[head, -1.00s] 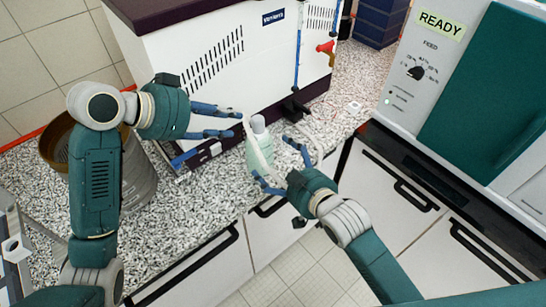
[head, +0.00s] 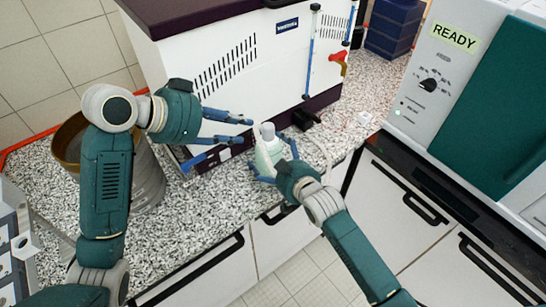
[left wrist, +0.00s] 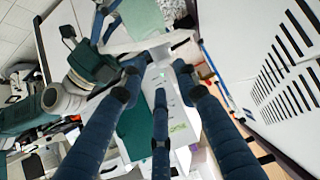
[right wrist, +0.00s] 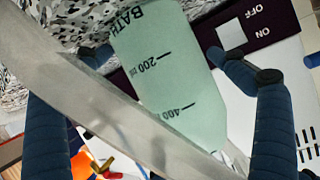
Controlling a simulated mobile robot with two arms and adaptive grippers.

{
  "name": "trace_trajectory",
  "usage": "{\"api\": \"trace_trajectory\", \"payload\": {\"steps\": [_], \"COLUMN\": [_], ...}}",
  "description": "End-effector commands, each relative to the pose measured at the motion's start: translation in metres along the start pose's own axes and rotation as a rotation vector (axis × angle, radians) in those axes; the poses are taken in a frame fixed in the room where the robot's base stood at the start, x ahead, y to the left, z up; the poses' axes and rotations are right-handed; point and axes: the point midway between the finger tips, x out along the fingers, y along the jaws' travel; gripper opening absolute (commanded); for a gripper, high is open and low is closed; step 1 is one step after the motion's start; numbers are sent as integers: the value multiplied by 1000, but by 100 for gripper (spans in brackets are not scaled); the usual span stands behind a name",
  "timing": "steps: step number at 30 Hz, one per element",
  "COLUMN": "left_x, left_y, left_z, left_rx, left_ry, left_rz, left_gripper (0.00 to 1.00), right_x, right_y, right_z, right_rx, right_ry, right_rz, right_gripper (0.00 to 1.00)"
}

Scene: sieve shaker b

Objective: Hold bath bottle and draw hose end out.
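The bath bottle (head: 268,155), pale green with a white cap, stands upright at the counter's front edge. The right wrist view shows its "BATH" label and volume marks (right wrist: 165,80). My right gripper (head: 274,160) has its fingers bent in on both sides of the bottle, seemingly touching it. A pale hose (right wrist: 90,100) crosses close in front of the bottle in the right wrist view. Its end is hidden or not clear to me. My left gripper (head: 243,130) is open and empty, its spread fingertips just left of the bottle's cap.
The white shaker bath unit (head: 225,65) with vents stands behind the bottle. A metal pot (head: 147,180) stands at left behind my left arm. A machine reading READY (head: 453,36) stands at right. Speckled counter (head: 200,215) is free in front.

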Motion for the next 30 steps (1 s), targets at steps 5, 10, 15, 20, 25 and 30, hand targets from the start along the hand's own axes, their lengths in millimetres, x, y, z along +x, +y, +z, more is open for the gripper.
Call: {"api": "trace_trajectory", "payload": {"steps": [5, 10, 15, 20, 25, 30], "left_x": [0, 0, 9, 44, 86, 108], "left_y": [0, 0, 7, 38, 84, 105], "left_z": [0, 0, -8, -35, -60, -64], "left_rx": [0, 0, 47, 243, 583, 895], "left_ry": [0, 0, -9, -56, -161, -299], "left_rz": [0, 0, 35, 173, 374, 534], "left_gripper": [31, 35, 45, 45, 45, 45], "right_x": [0, 0, 0, 0, 0, 0], "right_y": [0, 0, 0, 0, 0, 0], "right_z": [0, 0, 0, 1, 1, 1], "right_rx": [0, 1, 1, 2, 2, 2], "right_ry": [0, -1, -1, -1, -1, -2], "right_rz": [0, 0, 0, -1, -1, 0], "right_gripper": [59, 37, 37, 37, 37, 37]}}
